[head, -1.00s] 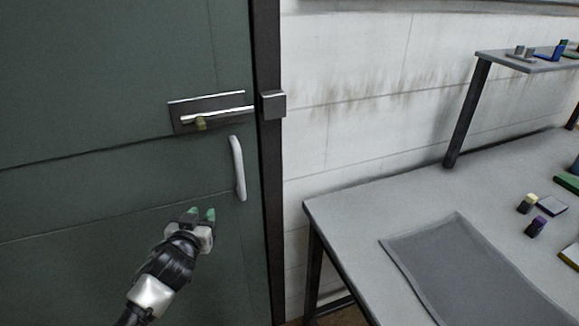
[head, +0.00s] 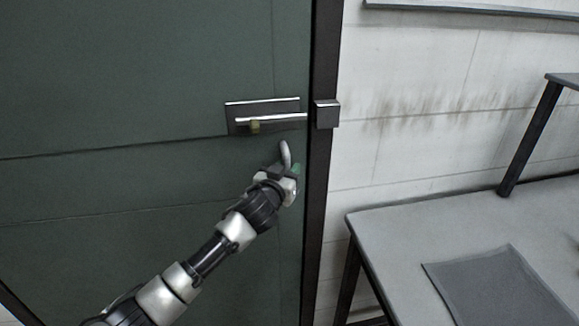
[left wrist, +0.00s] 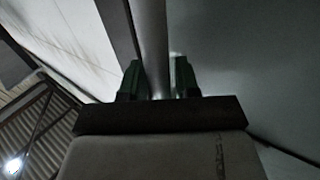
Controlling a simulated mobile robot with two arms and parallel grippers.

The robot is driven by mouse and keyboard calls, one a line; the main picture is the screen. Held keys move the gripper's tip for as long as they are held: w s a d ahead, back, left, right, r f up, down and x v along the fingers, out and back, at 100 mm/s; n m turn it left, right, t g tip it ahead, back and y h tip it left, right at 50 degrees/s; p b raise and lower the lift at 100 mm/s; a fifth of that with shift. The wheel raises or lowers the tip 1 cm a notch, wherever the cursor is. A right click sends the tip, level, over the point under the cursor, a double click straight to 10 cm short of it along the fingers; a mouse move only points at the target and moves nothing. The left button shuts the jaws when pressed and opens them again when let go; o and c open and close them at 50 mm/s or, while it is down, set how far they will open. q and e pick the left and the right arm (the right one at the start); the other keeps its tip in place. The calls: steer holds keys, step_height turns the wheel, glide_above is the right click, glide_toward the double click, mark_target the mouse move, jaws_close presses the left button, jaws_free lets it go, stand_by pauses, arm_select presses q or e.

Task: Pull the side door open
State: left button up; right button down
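The dark green side door (head: 130,90) stands in its dark frame (head: 321,200) and looks closed. A pale upright pull handle (head: 285,152) is on the door near its right edge; its lower part is hidden by my left gripper (head: 287,170). In the left wrist view the handle bar (left wrist: 153,40) runs between the two green fingers of the left gripper (left wrist: 158,82). The fingers stand apart around the bar, with a small gap at the right finger. Above is a bolt (head: 270,119) with a brass knob, reaching the keeper block (head: 326,114). My right gripper is not in view.
A grey table (head: 400,220) with a dark mat (head: 490,285) stands right of the door frame, against a stained white wall (head: 430,90). A raised shelf on a dark leg (head: 530,140) is at the far right.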

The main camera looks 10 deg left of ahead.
arm_select(q)
steer(key=shift+w+d, duration=0.1)
steer(key=shift+w, duration=0.5)
steer(key=shift+c, duration=0.3)
jaws_close()
steer(key=shift+s, duration=0.1)
